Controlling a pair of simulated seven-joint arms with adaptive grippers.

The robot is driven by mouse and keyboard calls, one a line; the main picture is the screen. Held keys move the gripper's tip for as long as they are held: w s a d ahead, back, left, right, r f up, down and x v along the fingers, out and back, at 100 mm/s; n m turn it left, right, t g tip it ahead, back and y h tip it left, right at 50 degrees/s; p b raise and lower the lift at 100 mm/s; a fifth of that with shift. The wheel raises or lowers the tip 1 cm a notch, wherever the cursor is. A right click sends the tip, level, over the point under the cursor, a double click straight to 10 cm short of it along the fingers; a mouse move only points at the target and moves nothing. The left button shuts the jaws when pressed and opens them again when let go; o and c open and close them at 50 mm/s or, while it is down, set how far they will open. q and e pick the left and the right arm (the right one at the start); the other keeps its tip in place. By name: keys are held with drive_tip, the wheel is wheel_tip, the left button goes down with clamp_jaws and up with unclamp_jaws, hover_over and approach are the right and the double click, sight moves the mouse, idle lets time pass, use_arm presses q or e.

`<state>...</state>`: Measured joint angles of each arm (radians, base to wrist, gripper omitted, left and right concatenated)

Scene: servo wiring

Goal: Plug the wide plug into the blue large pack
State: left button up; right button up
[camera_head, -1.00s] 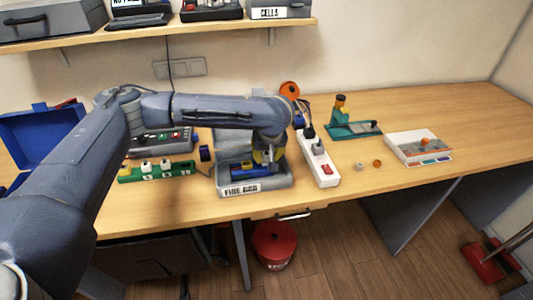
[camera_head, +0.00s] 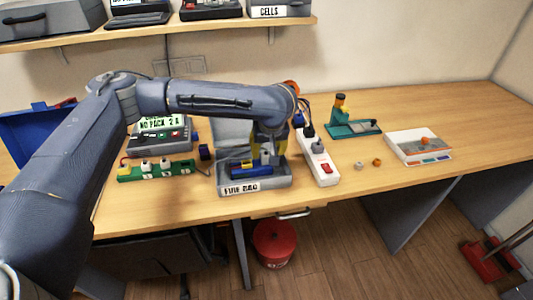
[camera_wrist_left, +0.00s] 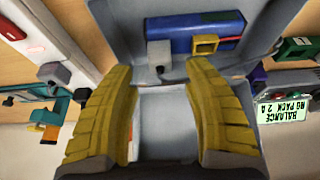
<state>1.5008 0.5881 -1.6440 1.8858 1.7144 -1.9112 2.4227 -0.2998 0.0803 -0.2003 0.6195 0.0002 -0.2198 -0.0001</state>
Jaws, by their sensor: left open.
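The blue large pack (camera_head: 250,170) lies in the open grey case labelled FIRE BAG (camera_head: 280,183). In the left wrist view the pack (camera_wrist_left: 185,35) carries a yellow connector (camera_wrist_left: 205,44) on its near side. A small grey block (camera_wrist_left: 159,58) stands beside the pack; I cannot tell whether it is the wide plug. My left gripper (camera_head: 268,150) is over the case, behind the pack in the head view. Its yellow fingers (camera_wrist_left: 168,105) are spread, with nothing held between them. My right gripper is not in view.
A white power strip (camera_head: 318,165) stands right of the case. The charger (camera_head: 163,138) and a green board (camera_head: 155,171) with several plugs are on the left. A dark blue block (camera_head: 204,153) sits between board and case. A white tray (camera_head: 420,146) lies at the right.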

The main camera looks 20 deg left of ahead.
use_arm(q)
drive_tip(key=v, duration=0.8)
